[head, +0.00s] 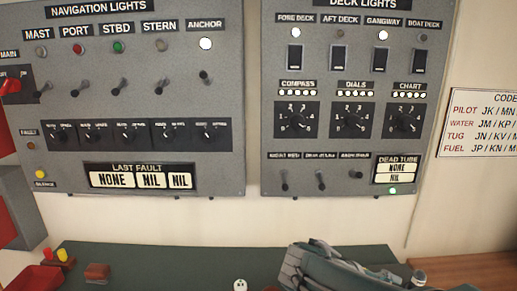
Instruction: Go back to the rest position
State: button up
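My gripper (335,268) shows at the bottom edge, right of centre, as a dark grey mechanism low over the green desk top. Its fingers cannot be made out, so I cannot tell whether it is open or shut or holds anything. It is below the deck lights panel (335,178) and apart from its switches. The lower part of my arm is out of the frame.
The navigation lights panel (72,182) is on the wall at left, its anchor lamp (206,43) lit. A code card (482,122) is at right. The green desk (180,260) bears a red tray (40,279), a brown block (96,272) and a small white object (240,285).

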jog(key=s+a+f+m+t+y, duration=0.1)
jog(key=s+a+m+t+y, duration=0.3)
jog(key=s+a+m+y, duration=0.2)
jog(key=s+a+y, duration=0.2)
jog(key=s+y, duration=0.2)
jog(key=y, duration=0.2)
jog(key=shift+a+f+m, duration=0.25)
jog(key=shift+m, duration=0.05)
